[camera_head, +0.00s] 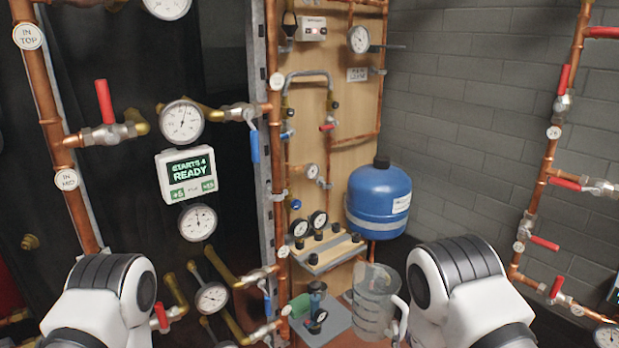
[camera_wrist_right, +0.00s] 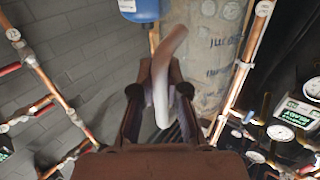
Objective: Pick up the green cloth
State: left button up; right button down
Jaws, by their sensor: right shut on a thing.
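A small green patch (camera_head: 300,305) shows at the low centre of the head view, beside small fittings on a grey block; it may be the green cloth, but it is too small to be sure. A clear measuring jug (camera_head: 374,298) with a white handle stands out to the right of it. In the right wrist view my right gripper (camera_wrist_right: 160,88) is shut on a pale curved handle (camera_wrist_right: 164,75), which looks like the jug's handle. In the head view the right fingers are hidden by my arm. My left gripper is out of view, with only arm links showing.
A blue tank (camera_head: 379,200) hangs on the wooden panel above the jug. Copper pipes (camera_head: 275,150) with valves and gauges run along the panel and at both sides. A display (camera_head: 186,174) reads "READY". A grey block wall (camera_head: 465,130) stands behind at the right.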

aim_at(407, 308)
notch_tip(407, 308, up, 11)
jog(key=p, duration=0.7)
jog(key=shift+f, duration=0.15)
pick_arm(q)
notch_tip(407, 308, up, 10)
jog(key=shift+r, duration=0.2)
pick_arm(e)
jog(key=s, duration=0.1)
jog(key=s+r, duration=0.1)
jog(key=s, duration=0.1)
jog(key=s+r, duration=0.1)
jog(key=shift+s, duration=0.15)
jog(key=shift+f, duration=0.1)
